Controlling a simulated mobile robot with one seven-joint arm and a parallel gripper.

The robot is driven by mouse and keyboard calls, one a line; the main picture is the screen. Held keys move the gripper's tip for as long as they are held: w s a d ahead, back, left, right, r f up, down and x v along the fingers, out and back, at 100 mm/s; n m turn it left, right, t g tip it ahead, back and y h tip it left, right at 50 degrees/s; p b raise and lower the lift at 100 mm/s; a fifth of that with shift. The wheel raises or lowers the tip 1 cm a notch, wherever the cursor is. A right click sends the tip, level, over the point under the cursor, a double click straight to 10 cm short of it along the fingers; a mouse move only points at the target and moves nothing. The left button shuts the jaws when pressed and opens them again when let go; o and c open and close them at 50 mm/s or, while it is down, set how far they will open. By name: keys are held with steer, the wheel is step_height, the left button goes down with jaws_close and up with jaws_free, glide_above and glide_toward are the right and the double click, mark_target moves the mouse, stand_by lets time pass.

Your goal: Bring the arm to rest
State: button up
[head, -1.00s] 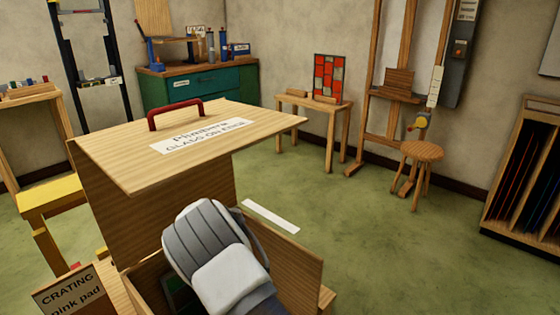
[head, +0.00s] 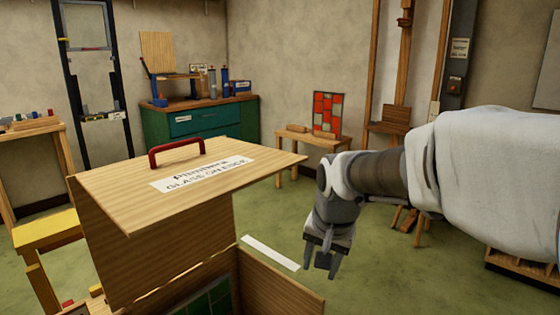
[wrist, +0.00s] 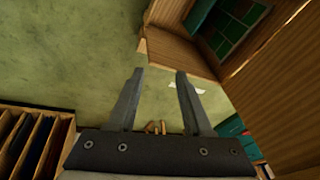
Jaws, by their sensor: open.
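My gripper (head: 320,262) hangs fingers-down in the head view, to the right of the wooden crate (head: 282,288) and beyond its right edge. It is open, and nothing is between the fingers. In the wrist view the two fingers (wrist: 155,98) stand apart over green floor, with the crate at the upper right. My arm reaches in from the right side of the head view, bent down at the wrist.
The crate's labelled lid (head: 190,180) with a red handle is above its box. A green glass panel (head: 208,305) shows inside. A small table (head: 292,143) bears a red panel (head: 327,114). A slotted wooden rack (wrist: 35,140) shows in the wrist view.

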steer(key=s+d+r+n+t, duration=0.1)
steer(key=s+d+r+n, duration=0.15)
steer(key=s, duration=0.65)
steer(key=s+d+r+n+t, duration=0.15)
steer(key=s+d, duration=0.25)
steer(key=s, duration=0.6)
step_height(320, 180, up, 23)
steer(key=p, duration=2.3)
steer(key=shift+w+a+n+h+p, duration=0.2)
steer(key=shift+n+h+p, duration=0.1)
steer(key=shift+p, duration=0.1)
